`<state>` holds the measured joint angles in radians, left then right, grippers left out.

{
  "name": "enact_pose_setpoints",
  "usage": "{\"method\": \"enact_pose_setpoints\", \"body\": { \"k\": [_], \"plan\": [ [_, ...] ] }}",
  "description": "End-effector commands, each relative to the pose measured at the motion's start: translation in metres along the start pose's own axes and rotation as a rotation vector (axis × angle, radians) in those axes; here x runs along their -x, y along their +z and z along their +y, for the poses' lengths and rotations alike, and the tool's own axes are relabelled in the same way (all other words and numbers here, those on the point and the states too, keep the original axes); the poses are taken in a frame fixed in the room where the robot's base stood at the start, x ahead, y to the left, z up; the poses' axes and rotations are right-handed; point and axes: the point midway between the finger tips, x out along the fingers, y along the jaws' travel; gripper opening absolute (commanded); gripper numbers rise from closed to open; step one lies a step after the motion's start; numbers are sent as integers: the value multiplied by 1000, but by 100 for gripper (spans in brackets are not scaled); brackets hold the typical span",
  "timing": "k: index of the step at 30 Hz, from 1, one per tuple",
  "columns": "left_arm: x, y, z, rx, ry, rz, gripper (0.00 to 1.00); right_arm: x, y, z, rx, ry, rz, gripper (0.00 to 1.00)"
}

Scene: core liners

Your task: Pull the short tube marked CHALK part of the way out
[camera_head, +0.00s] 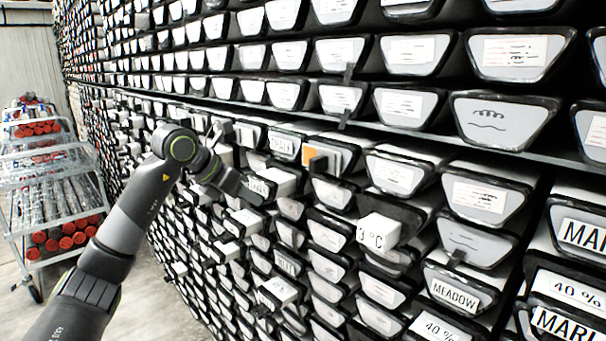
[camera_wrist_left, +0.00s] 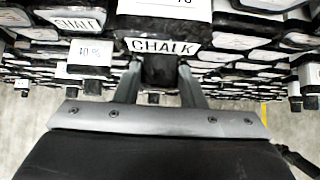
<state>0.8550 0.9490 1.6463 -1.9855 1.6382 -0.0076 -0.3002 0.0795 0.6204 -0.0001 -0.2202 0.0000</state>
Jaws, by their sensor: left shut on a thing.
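The tube marked CHALK (camera_wrist_left: 163,46) is close ahead at the top middle of the left wrist view, its black-framed end and white label facing me. A dark strip (camera_wrist_left: 160,72) hangs below the label. The fingers of my left gripper (camera_wrist_left: 160,84) stand on either side of this strip and are shut on it. In the head view my left gripper (camera_head: 238,163) is against the rack face, left of the middle; its grip is hard to see there. A second CHALK label (camera_wrist_left: 80,23) shows at upper left in the wrist view. My right gripper is not in view.
The rack of tube ends fills most of the head view. Several stick out, including a white one (camera_head: 378,232) and one with an orange mark (camera_head: 320,157). A cart (camera_head: 50,190) with red-capped tubes stands at left. Bare floor (camera_head: 150,300) shows beside the rack.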

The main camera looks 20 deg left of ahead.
Motion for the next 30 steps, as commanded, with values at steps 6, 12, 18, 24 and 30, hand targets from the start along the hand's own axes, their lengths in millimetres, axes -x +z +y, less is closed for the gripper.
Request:
{"method": "enact_pose_setpoints", "body": {
  "k": [6, 12, 18, 24, 30],
  "plan": [
    [0, 0, 0, -1, -1, 0, 0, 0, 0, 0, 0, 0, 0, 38],
    [2, 2, 0, -4, 1, -10, 0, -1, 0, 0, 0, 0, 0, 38],
    [10, -10, 1, -2, 4, -9, 0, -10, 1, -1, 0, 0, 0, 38],
    [21, -21, 1, -2, 4, -6, 0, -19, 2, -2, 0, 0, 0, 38],
    [31, -32, 1, -3, 4, -6, 0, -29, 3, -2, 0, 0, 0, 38]
  ]
}}
